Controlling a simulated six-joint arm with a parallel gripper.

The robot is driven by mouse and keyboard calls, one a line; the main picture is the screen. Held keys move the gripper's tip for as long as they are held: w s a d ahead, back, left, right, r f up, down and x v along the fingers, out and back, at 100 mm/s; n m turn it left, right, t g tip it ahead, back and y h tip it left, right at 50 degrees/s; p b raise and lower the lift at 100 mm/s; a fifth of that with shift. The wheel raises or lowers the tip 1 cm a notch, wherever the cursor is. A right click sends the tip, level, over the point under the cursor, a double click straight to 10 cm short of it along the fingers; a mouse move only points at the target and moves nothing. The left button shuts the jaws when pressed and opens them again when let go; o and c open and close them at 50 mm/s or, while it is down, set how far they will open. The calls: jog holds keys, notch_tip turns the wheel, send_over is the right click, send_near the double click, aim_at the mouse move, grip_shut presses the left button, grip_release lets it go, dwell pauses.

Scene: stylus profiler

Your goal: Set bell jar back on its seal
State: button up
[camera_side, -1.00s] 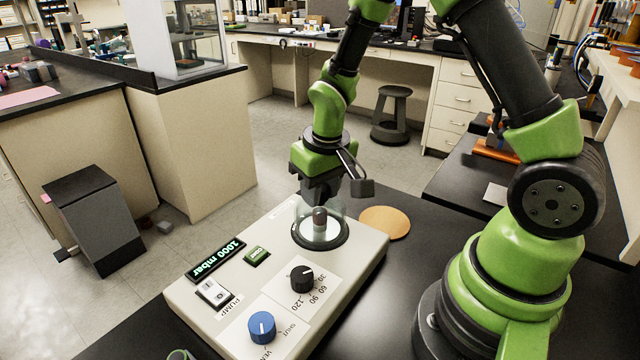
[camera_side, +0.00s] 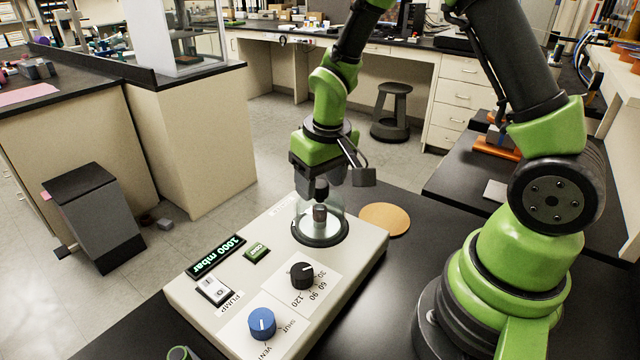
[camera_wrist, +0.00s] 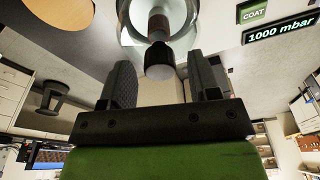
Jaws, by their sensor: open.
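The clear glass bell jar (camera_side: 337,212) stands upright on the dark ring seal (camera_side: 320,241) at the far end of the cream console. Its base appears to rest within the ring, though fine contact is too small to tell. Its black knob (camera_wrist: 158,62) points up toward my gripper. My gripper (camera_side: 318,182) is open just above the jar; in the wrist view its two fingers (camera_wrist: 163,75) stand apart on either side of the knob, with gaps at both sides. A brownish object (camera_wrist: 157,22) shows through the glass inside the jar.
The cream console (camera_side: 190,290) carries a 1000 mbar display (camera_side: 216,256), a green COAT sign (camera_side: 257,250), a pump switch (camera_side: 214,290), a black dial (camera_side: 302,274) and a blue vent knob (camera_side: 262,323). A tan disc (camera_side: 385,219) lies on the black bench beside it.

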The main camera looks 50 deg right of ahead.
jog(key=shift+s+a+r, duration=0.1)
jog(key=shift+s+r, duration=0.1)
jog(key=shift+r, duration=1.25)
jog(key=shift+s+a+r, duration=0.1)
jog(key=shift+s+r, duration=0.1)
jog(key=shift+r, duration=1.2)
notch_tip(320, 180, up, 10)
send_over(330, 207)
jog(key=shift+f, duration=0.1)
jog(key=s+a+r+t+y, duration=0.1)
jog(key=s+a+t, duration=0.1)
jog(key=s, duration=0.4)
jog(key=s+a+r+m+t+y, duration=0.1)
jog(key=s+a+r+t, duration=0.1)
jog(key=s, duration=0.4)
jog(key=shift+s+a+t, duration=0.35)
jog(key=shift+a+t, duration=0.25)
jog(key=shift+t, duration=0.1)
